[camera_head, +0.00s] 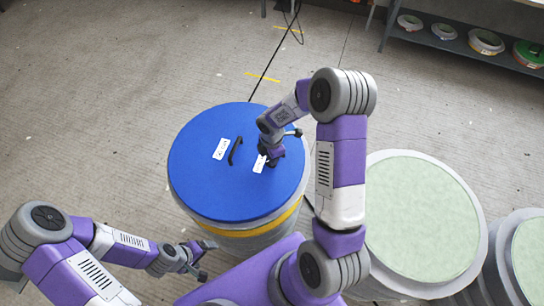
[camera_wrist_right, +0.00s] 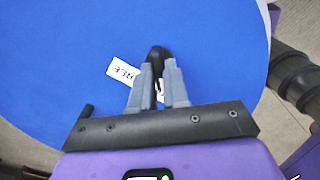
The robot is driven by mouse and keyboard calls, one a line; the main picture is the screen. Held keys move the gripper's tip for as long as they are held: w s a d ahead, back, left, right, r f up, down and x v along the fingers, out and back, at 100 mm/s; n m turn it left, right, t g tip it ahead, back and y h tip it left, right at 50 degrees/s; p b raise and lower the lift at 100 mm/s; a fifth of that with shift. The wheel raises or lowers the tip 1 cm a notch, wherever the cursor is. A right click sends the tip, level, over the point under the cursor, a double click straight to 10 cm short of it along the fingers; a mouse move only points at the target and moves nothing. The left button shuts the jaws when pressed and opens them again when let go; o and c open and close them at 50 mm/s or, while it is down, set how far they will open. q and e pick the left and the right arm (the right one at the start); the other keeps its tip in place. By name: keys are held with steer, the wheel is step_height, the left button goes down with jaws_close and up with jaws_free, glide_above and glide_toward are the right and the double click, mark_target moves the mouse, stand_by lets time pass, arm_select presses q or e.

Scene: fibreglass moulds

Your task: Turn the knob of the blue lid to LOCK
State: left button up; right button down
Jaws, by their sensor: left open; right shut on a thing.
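The blue lid (camera_head: 205,180) sits on a round drum in the middle of the head view and fills most of the right wrist view (camera_wrist_right: 60,60). My right gripper (camera_head: 272,160) reaches down onto the lid's right half. In the right wrist view its fingers (camera_wrist_right: 158,85) are shut on the black knob (camera_wrist_right: 157,53), whose top shows between and beyond them. A white label (camera_wrist_right: 122,76) lies beside the knob, partly hidden by the fingers; its lettering seems to end in "REE". My left gripper (camera_head: 203,260) is open and empty, in front of the drum at the lower left.
The lid also has a black handle (camera_head: 235,151) and a second white label (camera_head: 221,148). A drum with a pale green top (camera_head: 415,215) stands to the right, another (camera_head: 530,255) beyond it. A shelf with round moulds (camera_head: 485,42) is at the back right. The floor at left is clear.

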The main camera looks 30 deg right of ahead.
steer(key=c, duration=1.1)
jaws_free()
step_height(320, 180, up, 8)
steer(key=shift+f+p, duration=0.15)
steer(key=shift+p, duration=0.6)
